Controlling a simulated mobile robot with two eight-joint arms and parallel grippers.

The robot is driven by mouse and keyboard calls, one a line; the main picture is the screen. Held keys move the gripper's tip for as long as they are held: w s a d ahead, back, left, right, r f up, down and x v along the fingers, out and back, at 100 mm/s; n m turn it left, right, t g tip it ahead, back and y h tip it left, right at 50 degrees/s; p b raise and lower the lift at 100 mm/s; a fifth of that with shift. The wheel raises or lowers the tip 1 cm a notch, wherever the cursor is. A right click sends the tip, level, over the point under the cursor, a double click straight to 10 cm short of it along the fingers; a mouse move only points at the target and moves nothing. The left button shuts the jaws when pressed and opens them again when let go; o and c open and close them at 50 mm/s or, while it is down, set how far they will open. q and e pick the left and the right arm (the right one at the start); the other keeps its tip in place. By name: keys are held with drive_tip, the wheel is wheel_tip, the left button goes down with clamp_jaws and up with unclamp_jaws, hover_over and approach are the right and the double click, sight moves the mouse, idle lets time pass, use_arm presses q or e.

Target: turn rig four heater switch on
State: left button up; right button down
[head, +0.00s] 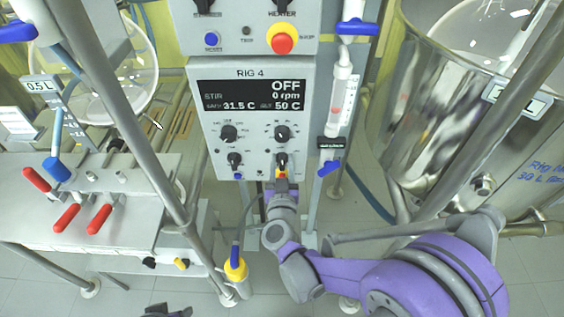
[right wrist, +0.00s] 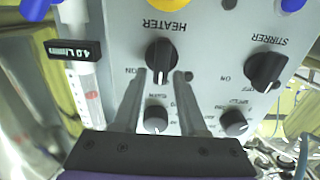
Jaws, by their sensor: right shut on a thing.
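The rig four panel (head: 250,118) stands in the middle of the head view, its display (head: 250,96) reading OFF, 0 rpm, 31.5 C and 50 C. The heater switch (head: 282,159) is the black knob at its lower right. In the right wrist view the heater switch (right wrist: 161,55) appears upside down under the word HEATER, with ON lettered beside it. My right gripper (right wrist: 160,76) is shut on this knob, one finger at each side.
The stirrer knob (right wrist: 266,71) is beside the heater switch. Two more knobs (right wrist: 155,118) sit near the fingers. A flowmeter tube (head: 341,97) stands at the panel's right, close to a steel vessel (head: 425,130). Red-handled valves (head: 68,217) are at the left.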

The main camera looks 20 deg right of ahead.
drive_tip(key=shift+f, duration=0.1)
drive_tip(key=m, duration=0.3)
drive_tip(key=d+m, duration=0.1)
drive_tip(key=m, duration=0.2)
drive_tip(key=shift+s+f, duration=0.2)
drive_tip(key=m, duration=0.5)
drive_tip(key=shift+s+d+f+m+b, duration=0.15)
drive_tip(key=shift+d+f+m+b, duration=0.1)
drive_tip(key=shift+f+m+b, duration=0.15)
